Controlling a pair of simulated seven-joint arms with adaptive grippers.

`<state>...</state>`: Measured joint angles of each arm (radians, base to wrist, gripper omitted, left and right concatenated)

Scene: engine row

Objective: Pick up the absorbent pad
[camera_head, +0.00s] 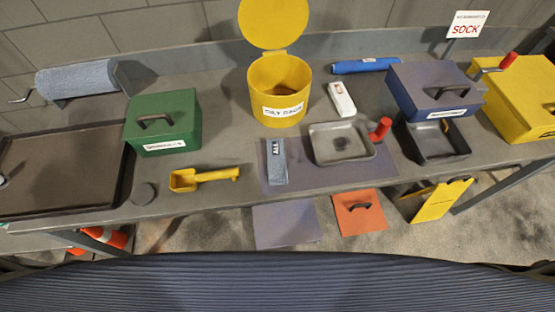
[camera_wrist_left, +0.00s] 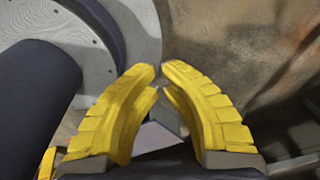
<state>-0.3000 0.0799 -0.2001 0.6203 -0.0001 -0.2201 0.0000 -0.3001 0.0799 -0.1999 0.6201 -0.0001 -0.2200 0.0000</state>
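A blue-grey folded pad (camera_head: 277,163) with a pale band marked "ALL" lies near the front middle of the workbench. It rests on a thin grey-purple mat (camera_head: 375,168), left of a shallow grey tray. I take it for the absorbent pad. My left gripper (camera_wrist_left: 161,75) shows only in the left wrist view. Its two yellow ribbed fingers come nearly together at the tips, with nothing seen between them. It is away from the pad, which I cannot make out in that view. My right gripper is in neither view.
An open yellow can (camera_head: 282,84) stands behind the pad. A yellow scoop (camera_head: 206,178) lies to its left, and the shallow tray (camera_head: 316,147) with a red-handled tool to its right. A green box (camera_head: 163,128), a blue-grey roll (camera_head: 77,79) and a purple box (camera_head: 430,91) stand farther out.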

